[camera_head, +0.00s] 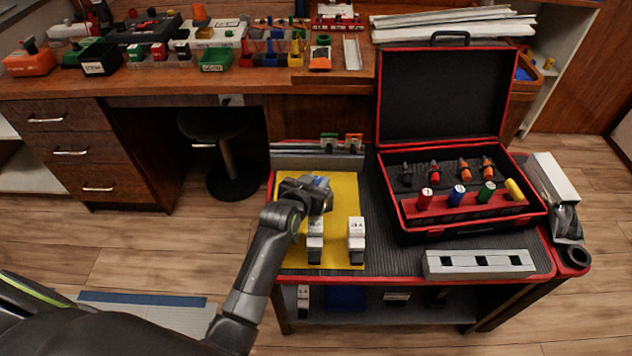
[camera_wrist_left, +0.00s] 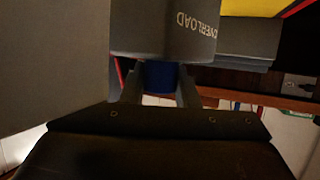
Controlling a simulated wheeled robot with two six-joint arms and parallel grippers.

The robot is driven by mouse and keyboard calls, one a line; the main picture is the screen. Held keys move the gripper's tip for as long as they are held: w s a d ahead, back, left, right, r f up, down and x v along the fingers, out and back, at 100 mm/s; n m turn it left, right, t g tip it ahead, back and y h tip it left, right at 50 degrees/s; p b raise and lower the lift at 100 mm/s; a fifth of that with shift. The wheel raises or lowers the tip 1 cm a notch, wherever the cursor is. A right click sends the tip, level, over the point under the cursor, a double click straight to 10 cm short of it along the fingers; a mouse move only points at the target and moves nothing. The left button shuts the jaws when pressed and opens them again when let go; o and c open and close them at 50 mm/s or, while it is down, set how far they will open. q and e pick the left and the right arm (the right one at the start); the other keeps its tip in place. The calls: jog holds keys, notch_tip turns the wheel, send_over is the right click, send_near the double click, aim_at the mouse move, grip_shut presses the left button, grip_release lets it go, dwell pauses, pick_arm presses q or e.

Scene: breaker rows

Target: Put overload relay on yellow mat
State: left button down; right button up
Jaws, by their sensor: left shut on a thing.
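The yellow mat (camera_head: 345,196) lies on the left part of the cart top; a strip of yellow (camera_wrist_left: 262,7) shows in the left wrist view. My left gripper (camera_head: 318,190) is over the far half of the mat, shut on the overload relay. The relay (camera_wrist_left: 165,28) is a dark grey body marked OVERLOAD, with a blue part (camera_wrist_left: 160,75) between my fingers. In the head view only a bit of blue (camera_head: 321,181) shows at the gripper. I cannot tell whether the relay touches the mat. My right gripper is not in view.
Two white breakers (camera_head: 315,243) (camera_head: 357,240) stand on the mat's near half. Green and orange modules (camera_head: 341,142) sit on a rail behind it. An open red and black toolbox (camera_head: 455,215) and a grey slotted block (camera_head: 478,265) stand to the right.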

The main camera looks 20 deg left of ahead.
pick_arm(q)
jog(key=c, duration=1.5)
grip_release()
jog(key=shift+f, duration=0.1)
jog(key=o, duration=0.4)
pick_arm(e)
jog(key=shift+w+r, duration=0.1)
pick_arm(q)
jog(key=shift+r, duration=0.2)
jog(key=shift+s+r, duration=0.1)
jog(key=shift+s, duration=0.25)
jog(key=p+v, duration=0.1)
jog(key=v, duration=1)
jog(key=shift+s+r+p, duration=0.1)
jog(key=shift+s+p, duration=0.05)
jog(key=shift+p, duration=0.25)
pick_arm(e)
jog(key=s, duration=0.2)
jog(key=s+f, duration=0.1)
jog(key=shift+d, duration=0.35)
